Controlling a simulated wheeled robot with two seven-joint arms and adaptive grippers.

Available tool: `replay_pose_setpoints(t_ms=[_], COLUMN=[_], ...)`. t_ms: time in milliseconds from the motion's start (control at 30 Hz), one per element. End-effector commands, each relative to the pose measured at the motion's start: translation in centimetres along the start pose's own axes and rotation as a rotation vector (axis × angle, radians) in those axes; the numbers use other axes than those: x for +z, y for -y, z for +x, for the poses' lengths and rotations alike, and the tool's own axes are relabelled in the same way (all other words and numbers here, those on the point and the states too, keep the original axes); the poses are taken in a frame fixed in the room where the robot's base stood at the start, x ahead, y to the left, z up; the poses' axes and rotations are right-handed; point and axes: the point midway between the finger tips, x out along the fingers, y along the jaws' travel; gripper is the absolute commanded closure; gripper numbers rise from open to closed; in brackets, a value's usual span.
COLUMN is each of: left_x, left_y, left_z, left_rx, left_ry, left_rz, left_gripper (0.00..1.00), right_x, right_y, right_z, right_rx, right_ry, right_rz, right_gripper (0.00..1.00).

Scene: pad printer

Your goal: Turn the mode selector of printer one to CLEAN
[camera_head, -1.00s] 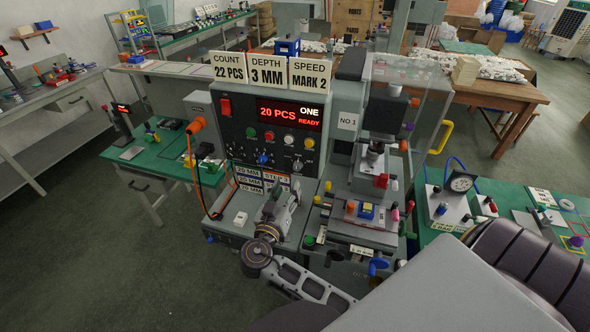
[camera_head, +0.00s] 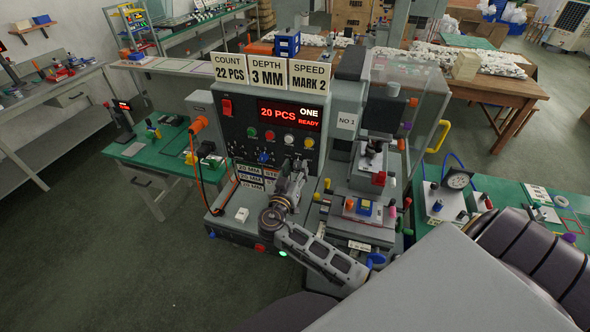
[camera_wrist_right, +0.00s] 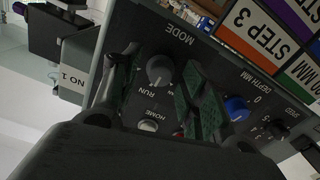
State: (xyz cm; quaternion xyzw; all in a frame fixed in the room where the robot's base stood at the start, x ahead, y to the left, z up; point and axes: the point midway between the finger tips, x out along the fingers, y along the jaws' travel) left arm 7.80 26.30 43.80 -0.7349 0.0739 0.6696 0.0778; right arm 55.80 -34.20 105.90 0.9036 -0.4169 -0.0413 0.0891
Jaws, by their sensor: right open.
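The mode selector (camera_wrist_right: 160,70) is a dark round knob on printer one's control panel, with MODE and RUN lettering beside it in the right wrist view. My right gripper (camera_head: 296,172) is at the panel's lower right in the head view and covers the selector there. In the right wrist view its two dark fingers (camera_wrist_right: 160,90) are open, one on each side of the knob; I cannot tell whether they touch it. Printer one (camera_head: 240,180) displays "20 PCS", "ONE" and "READY". My left gripper is not in view.
A white HOME button (camera_wrist_right: 148,126) and a blue depth knob (camera_wrist_right: 236,108) are close to the fingers. Signs (camera_head: 268,72) stand on top of the printer. The printing unit (camera_head: 375,180) with a clear guard (camera_head: 430,105) stands to the right.

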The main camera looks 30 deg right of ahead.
Motion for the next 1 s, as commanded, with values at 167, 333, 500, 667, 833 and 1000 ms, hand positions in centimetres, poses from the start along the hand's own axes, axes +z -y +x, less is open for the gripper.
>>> replay_pose_setpoints(t_ms=[167,333,500,667,833,1000], left_x=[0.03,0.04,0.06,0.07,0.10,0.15], left_y=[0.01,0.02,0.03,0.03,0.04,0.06], left_z=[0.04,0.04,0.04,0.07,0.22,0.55], left_rx=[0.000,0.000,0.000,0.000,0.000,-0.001], left_ry=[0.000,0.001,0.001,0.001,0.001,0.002], left_rz=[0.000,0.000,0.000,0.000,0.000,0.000], left_gripper=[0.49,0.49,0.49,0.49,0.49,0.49], right_x=[0.03,0.03,0.03,0.04,0.08,0.14], right_y=[0.01,0.01,0.02,0.02,0.03,0.06], right_z=[-0.01,-0.03,-0.04,-0.04,-0.05,-0.07], right_rx=[0.000,0.000,0.000,0.000,0.000,-0.001], right_ry=[0.000,0.000,0.000,0.000,0.000,0.000], right_rz=[0.000,0.000,0.000,-0.003,-0.021,-0.065], right_gripper=[0.58,0.80,1.00,1.00,1.00,1.00])
